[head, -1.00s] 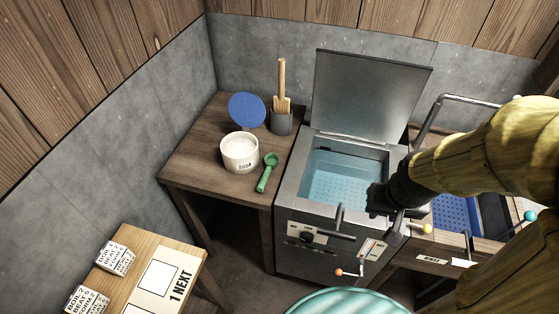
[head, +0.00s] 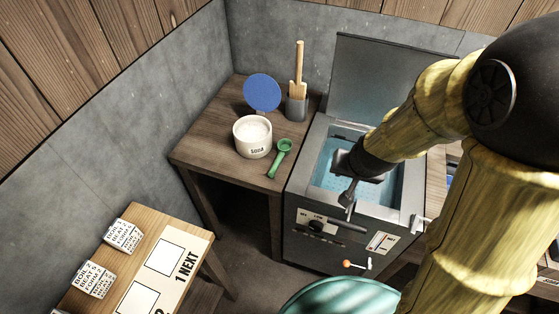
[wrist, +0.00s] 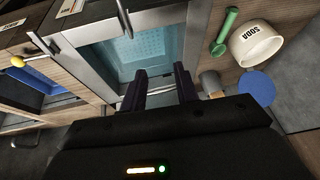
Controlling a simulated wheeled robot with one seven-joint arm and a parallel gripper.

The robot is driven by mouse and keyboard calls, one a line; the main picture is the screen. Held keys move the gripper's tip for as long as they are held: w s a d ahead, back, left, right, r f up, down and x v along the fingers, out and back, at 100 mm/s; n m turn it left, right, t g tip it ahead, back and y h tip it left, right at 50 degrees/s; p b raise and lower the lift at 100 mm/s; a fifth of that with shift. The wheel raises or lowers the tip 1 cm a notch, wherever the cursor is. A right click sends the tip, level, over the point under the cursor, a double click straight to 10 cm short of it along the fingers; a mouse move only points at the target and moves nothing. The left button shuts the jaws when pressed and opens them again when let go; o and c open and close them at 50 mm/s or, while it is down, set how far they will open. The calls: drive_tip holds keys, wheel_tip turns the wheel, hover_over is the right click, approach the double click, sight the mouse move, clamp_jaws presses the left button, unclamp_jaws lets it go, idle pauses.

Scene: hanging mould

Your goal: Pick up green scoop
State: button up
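The green scoop (head: 281,155) lies on the dark wooden side table, just right of the white soda tub (head: 252,137). In the wrist view the scoop (wrist: 224,32) is at the upper right, beside the tub (wrist: 254,42). My gripper (head: 346,192) is over the open water vat, to the right of the scoop and apart from it. In the wrist view the two dark fingers (wrist: 160,82) stand apart with a gap between them. Nothing shows between the fingers.
The water vat (head: 300,180) has its lid (head: 375,85) raised behind it. A blue disc (head: 262,92) and a grey holder (head: 296,108) with wooden tools stand behind the tub. Labelled blocks (head: 122,236) sit on a lighter table at the lower left.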

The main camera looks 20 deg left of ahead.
drive_tip(key=w+a+f+t+b, duration=0.1)
drive_tip(key=w+a+f+t, duration=0.15)
drive_tip(key=a+f, duration=0.45)
drive_tip(key=t+h+b, duration=0.2)
drive_tip(key=t+b, duration=0.1)
drive_tip(key=t, duration=0.1)
approach(269, 175)
drive_tip(key=d, duration=0.1)
drive_tip(key=s, duration=0.1)
drive_tip(key=s+a+t, duration=0.1)
drive_tip(key=s+a+t+h+b, duration=0.1)
drive_tip(key=s, duration=0.1)
drive_tip(key=shift+a+f+n, duration=0.1)
drive_tip(key=shift+f+n, duration=0.15)
drive_tip(key=shift+n, duration=0.15)
drive_tip(key=p+x, duration=0.1)
drive_tip(key=x, duration=1.1)
drive_tip(key=shift+w, duration=0.15)
